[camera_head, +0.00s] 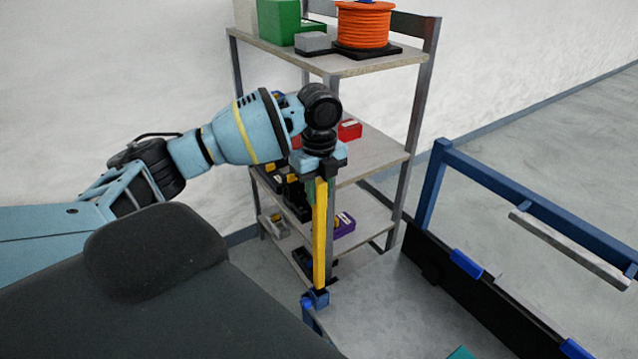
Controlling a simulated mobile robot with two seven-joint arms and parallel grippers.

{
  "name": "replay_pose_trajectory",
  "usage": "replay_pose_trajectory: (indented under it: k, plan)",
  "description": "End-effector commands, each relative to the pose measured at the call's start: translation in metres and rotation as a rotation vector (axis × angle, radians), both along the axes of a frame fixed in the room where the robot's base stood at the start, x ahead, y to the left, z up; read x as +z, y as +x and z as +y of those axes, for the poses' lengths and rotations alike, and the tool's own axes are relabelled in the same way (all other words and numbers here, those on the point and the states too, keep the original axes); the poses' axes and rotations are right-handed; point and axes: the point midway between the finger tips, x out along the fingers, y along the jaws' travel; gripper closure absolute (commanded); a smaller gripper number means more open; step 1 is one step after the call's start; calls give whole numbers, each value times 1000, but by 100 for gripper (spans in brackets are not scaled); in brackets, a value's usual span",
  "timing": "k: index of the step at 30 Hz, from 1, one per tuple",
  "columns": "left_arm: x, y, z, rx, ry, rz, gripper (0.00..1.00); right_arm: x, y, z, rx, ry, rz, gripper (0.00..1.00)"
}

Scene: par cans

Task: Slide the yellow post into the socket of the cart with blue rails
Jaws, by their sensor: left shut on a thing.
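The yellow post (320,238) is long, thin and near upright. My left gripper (319,175) is shut on its upper end and points down. The cart (385,305) has a grey deck and blue rails (500,184), and fills the lower right. A small blue socket (317,299) sits at the cart's near left corner. The post's lower end meets the socket's top in the picture; I cannot tell whether it is inside or just above it. My right gripper is not in view.
A shelf rack (413,115) stands behind the post, with an orange cable spool (363,24) and a green box (278,20) on top and several small boxes lower down. A grey bar (568,250) hangs near the cart's far rail. Open floor lies to the right.

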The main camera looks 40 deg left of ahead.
Motion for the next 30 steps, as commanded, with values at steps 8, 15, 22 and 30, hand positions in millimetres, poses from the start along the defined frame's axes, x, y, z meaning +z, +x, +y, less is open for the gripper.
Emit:
replay_pose_trajectory:
  k: [8,15,22,30]
  plan:
    - [-19,0,1,0,0,3,94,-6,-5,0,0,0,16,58]
    - [-34,0,0,-1,0,4,94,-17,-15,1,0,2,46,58]
    - [-46,0,0,0,0,1,94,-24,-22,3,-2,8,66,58]
    - [-59,0,0,0,0,-1,94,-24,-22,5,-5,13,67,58]
